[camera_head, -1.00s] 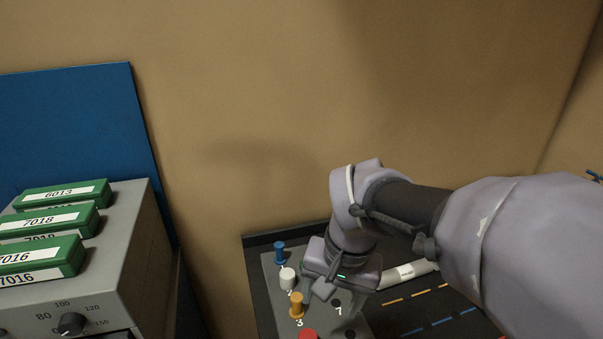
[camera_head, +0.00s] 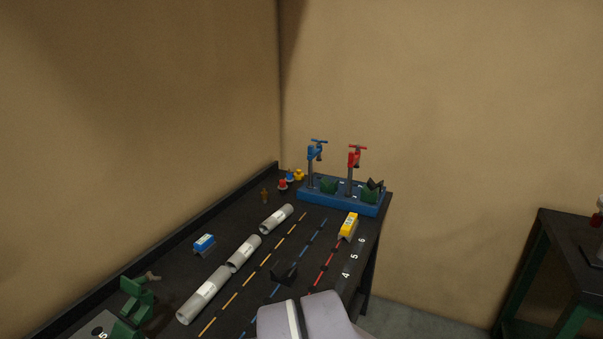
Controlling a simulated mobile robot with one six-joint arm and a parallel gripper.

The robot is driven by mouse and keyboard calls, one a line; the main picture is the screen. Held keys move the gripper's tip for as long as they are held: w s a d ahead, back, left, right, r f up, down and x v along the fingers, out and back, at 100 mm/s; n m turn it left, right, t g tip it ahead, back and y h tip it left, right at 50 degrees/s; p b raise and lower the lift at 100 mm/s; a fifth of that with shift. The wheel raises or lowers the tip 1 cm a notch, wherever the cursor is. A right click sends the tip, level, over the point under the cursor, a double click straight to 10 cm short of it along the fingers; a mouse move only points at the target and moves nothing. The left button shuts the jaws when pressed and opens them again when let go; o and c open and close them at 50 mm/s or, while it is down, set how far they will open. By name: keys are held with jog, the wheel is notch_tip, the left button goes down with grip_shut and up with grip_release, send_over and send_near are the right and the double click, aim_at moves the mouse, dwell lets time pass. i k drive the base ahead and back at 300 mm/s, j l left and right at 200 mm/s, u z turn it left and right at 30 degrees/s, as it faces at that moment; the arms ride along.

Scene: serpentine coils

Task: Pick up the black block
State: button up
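A small dark black piece (camera_head: 284,273) lies on the black table between the orange and blue dashed lines, just beyond my arm. It looks like the black block, but it is hard to make out against the dark table. Another small black piece (camera_head: 375,184) sits at the right end of the blue base with the taps. One grey-lilac part of my arm shows at the bottom middle. My gripper is out of the picture.
A blue block (camera_head: 204,243) and a yellow block (camera_head: 348,226) stand on the table. Several grey tubes (camera_head: 243,253) lie in a diagonal row. The blue base (camera_head: 325,201) carries a blue tap (camera_head: 317,150) and a red tap (camera_head: 355,160). Green pieces (camera_head: 136,299) stand lower left.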

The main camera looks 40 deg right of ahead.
aim_at(372, 186)
jog(key=z, duration=1.75)
